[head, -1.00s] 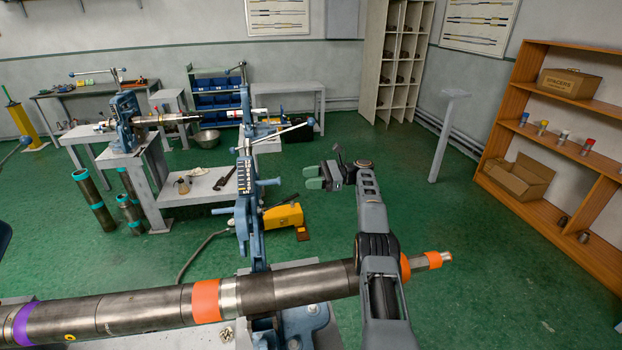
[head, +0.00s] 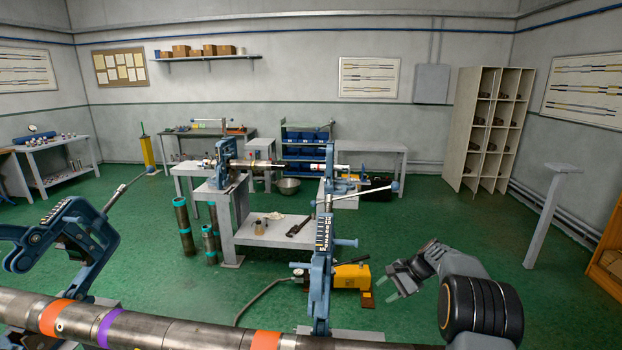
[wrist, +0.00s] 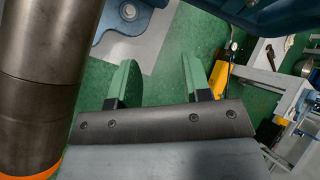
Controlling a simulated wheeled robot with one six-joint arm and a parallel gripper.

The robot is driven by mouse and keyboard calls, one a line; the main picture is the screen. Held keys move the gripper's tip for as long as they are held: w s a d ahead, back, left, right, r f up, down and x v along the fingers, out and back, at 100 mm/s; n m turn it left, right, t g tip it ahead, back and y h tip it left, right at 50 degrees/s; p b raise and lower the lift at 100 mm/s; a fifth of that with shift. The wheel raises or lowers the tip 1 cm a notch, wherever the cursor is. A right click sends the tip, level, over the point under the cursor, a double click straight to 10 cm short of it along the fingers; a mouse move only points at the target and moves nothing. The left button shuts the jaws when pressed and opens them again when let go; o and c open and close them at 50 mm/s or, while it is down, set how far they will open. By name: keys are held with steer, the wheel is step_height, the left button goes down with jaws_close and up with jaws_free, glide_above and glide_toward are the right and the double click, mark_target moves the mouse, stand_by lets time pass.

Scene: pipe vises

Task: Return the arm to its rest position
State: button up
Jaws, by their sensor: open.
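My gripper (head: 395,282) is open and empty at the lower right of the head view, beyond the long pipe and to the right of the blue vise (head: 321,262). In the wrist view its two green fingers (wrist: 165,85) stand apart with green floor between them. The steel pipe (head: 190,335) with orange and purple bands lies across the bottom of the head view. Its right end is hidden behind my arm or out of frame. The pipe also shows close by at the left of the wrist view (wrist: 42,80), apart from the fingers.
A second blue vise (head: 62,238) stands at the left. A yellow pump (head: 350,277) with a hose sits on the floor left of my gripper. A grey post (head: 545,220) and a pigeonhole rack (head: 490,130) stand at the right.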

steer(key=s+a+r+n+t+h, duration=0.1)
steer(key=s+a+r+n+h, duration=0.1)
steer(key=s, duration=0.8)
steer(key=s+a+r+n+t+h, duration=0.1)
steer(key=s+r+n, duration=0.4)
steer(key=s, duration=0.6)
steer(key=s+a+r+n+t+h, duration=0.1)
steer(key=s+a+r+n+h, duration=0.2)
steer(key=s, duration=0.7)
steer(key=shift+s+a+r+n+h, duration=0.25)
steer(key=shift+r+n+h, duration=0.4)
steer(key=shift+r, duration=0.75)
